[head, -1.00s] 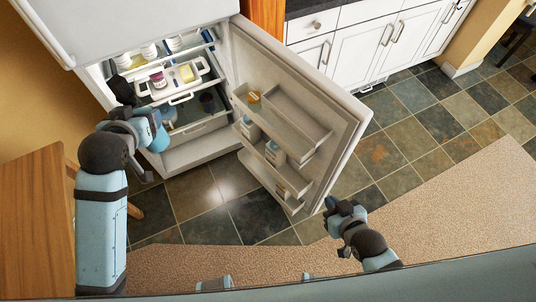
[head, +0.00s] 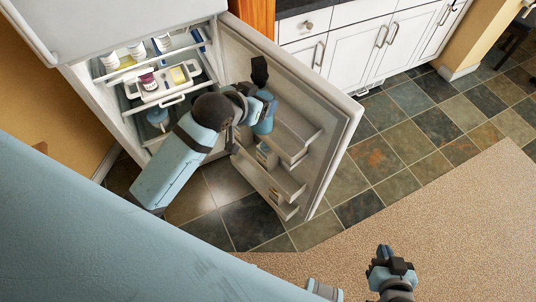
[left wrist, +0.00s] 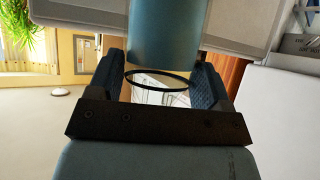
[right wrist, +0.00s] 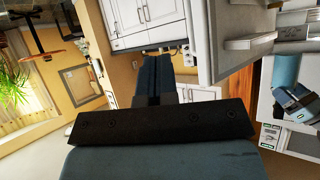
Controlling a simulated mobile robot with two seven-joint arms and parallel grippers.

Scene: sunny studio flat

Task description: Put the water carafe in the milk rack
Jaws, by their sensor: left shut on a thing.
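The water carafe (left wrist: 165,40) shows in the left wrist view as a blue cylinder with a clear part and a dark ring. My left gripper (left wrist: 158,88) is shut on its clear part, with a finger on each side. In the head view my left arm reaches in front of the open fridge door and hides much of the grip. The door carries several pale racks (head: 297,135); I cannot tell which is the milk rack, or whether the carafe touches one. My right gripper (head: 388,258) is shut and empty, low above the carpet; its fingers meet in the right wrist view (right wrist: 155,75).
The open fridge door (head: 335,140) stands to the right of the fridge shelves. A white tray (head: 165,97) with small containers and a blue vessel (head: 157,117) are inside. A carton (head: 266,155) stands in a lower door rack. The tiled floor at right is free.

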